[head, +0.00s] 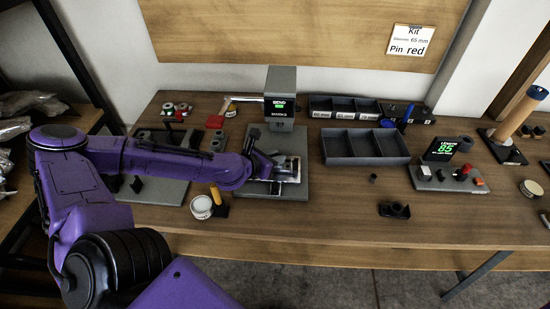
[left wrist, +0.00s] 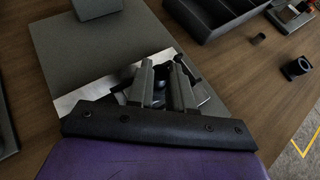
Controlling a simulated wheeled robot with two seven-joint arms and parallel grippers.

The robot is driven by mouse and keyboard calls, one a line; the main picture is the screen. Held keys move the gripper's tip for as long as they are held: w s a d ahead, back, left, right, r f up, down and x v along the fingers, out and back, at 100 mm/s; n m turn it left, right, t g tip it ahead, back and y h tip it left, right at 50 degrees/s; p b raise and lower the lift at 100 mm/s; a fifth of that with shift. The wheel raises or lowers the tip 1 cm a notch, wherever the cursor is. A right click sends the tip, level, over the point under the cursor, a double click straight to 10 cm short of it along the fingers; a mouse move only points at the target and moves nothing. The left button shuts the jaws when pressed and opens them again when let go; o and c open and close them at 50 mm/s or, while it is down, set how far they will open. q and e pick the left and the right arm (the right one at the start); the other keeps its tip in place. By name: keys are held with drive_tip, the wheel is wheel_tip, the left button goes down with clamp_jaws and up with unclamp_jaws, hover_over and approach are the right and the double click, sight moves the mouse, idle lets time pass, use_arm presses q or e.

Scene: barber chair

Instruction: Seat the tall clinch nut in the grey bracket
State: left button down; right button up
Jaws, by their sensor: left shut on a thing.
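A small dark cylinder (head: 373,179) stands on the table to the right. My right gripper is out of view.
The press head (head: 280,98) rises behind my gripper. A dark divided tray (head: 364,147) is right of it. A black fitting (head: 394,210) lies near the front edge. A round white tin (head: 201,207) stands front left. A lit display unit (head: 448,150) is at right.

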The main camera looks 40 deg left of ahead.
use_arm(q)
drive_tip(key=shift+f, duration=0.2)
drive_tip(key=c, duration=1)
unclamp_jaws()
drive_tip(key=shift+w, duration=0.1)
drive_tip(key=shift+r, duration=0.1)
drive_tip(key=shift+r, duration=0.25)
drive_tip(key=shift+s+r+p, duration=0.2)
drive_tip(key=shift+s+p, duration=0.1)
drive_tip(key=shift+p, duration=0.3)
drive_tip(key=p+v, duration=0.4)
drive_tip(key=shift+s+a+r, duration=0.1)
drive_tip(key=shift+s+r, duration=0.2)
drive_tip(key=v, duration=0.2)
drive_tip(key=p+v, duration=0.1)
drive_tip(key=v, duration=0.1)
drive_tip(key=p+v, duration=0.1)
drive_tip(key=v, duration=0.1)
drive_tip(key=shift+s+f, duration=0.15)
drive_tip(key=shift+s, duration=0.2)
